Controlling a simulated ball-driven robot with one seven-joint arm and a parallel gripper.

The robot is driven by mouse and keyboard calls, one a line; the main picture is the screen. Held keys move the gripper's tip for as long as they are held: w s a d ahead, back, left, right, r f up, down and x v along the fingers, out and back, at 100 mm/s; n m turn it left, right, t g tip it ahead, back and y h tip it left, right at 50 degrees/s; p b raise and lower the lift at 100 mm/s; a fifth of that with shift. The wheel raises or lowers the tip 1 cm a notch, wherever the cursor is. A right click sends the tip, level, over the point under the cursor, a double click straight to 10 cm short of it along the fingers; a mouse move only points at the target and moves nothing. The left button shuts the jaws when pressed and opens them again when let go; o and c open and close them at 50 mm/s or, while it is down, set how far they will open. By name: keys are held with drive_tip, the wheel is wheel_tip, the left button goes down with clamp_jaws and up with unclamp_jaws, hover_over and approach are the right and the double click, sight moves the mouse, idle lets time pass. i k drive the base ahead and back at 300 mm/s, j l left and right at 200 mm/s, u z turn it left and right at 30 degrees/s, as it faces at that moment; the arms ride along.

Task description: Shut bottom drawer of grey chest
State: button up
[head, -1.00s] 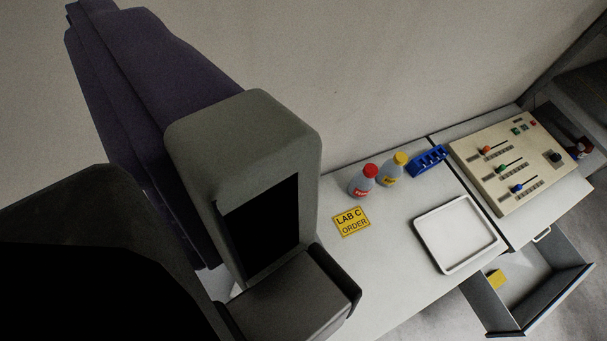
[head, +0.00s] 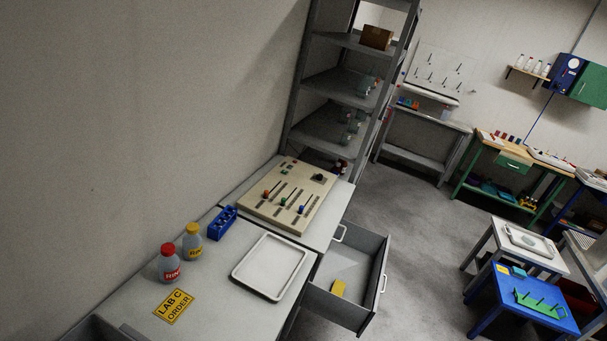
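A grey drawer (head: 378,262) stands pulled out from under the bench that carries the control panel, in the lower middle of the head view. It has a pale handle (head: 384,284) on its front, and a yellow block (head: 338,288) lies inside. Another pale handle (head: 342,233) shows higher up, close to the bench edge. The rest of the chest is mostly hidden under the worktop, so I cannot tell how many drawers it has. My gripper is not in view.
A white tray (head: 243,279), two bottles, a blue rack (head: 222,222) and a yellow sign (head: 174,305) are on the worktop. The control panel (head: 290,196) is behind. A grey shelf rack (head: 297,120) stands beyond. Open floor (head: 425,250) lies right of the drawer; a blue table (head: 510,320) is farther right.

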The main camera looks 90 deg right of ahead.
sight(359, 262)
drive_tip(key=k+j+z, duration=0.15)
drive_tip(key=z, duration=0.25)
drive_tip(key=k+j+z, duration=0.1)
drive_tip(key=k+z, duration=0.35)
drive_tip(key=z, duration=0.3)
drive_tip(key=k+z, duration=0.2)
drive_tip(key=z, duration=1.55)
drive_tip(key=i+j, duration=0.15)
drive_tip(key=i, duration=0.8)
drive_tip(key=i+j, duration=0.15)
drive_tip(key=i, duration=0.8)
drive_tip(key=i+j, duration=0.15)
drive_tip(key=i, duration=0.85)
drive_tip(key=j+u, duration=0.05)
